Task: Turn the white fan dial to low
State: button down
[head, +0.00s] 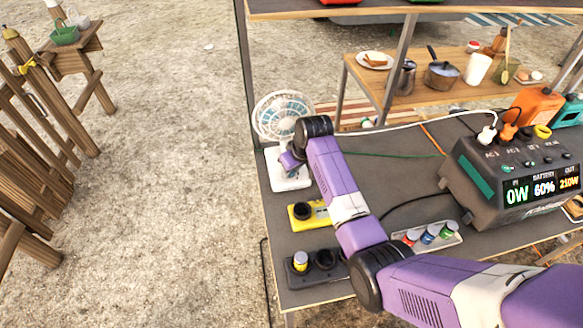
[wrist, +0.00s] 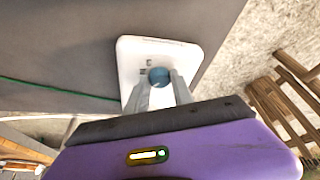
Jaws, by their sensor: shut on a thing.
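The white fan (head: 283,115) stands at the far left corner of the dark table, with its square white base (head: 292,182) on the tabletop. In the head view my gripper (head: 291,160) mostly hides the dial. The dial's setting cannot be read.
A yellow unit (head: 310,214), a black charger with batteries (head: 301,262) and a grey tray of coloured caps (head: 440,236) sit nearer on the table. A power station (head: 510,170) stands at right. A green cable (head: 385,155) crosses the tabletop behind my arm.

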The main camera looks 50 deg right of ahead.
jog(key=c, duration=1.1)
grip_release()
jog(key=shift+r, duration=0.1)
jog(key=v, duration=0.7)
jog(key=shift+s+a+r, duration=0.1)
jog(key=shift+s+r, duration=0.1)
jog(key=shift+r, duration=0.05)
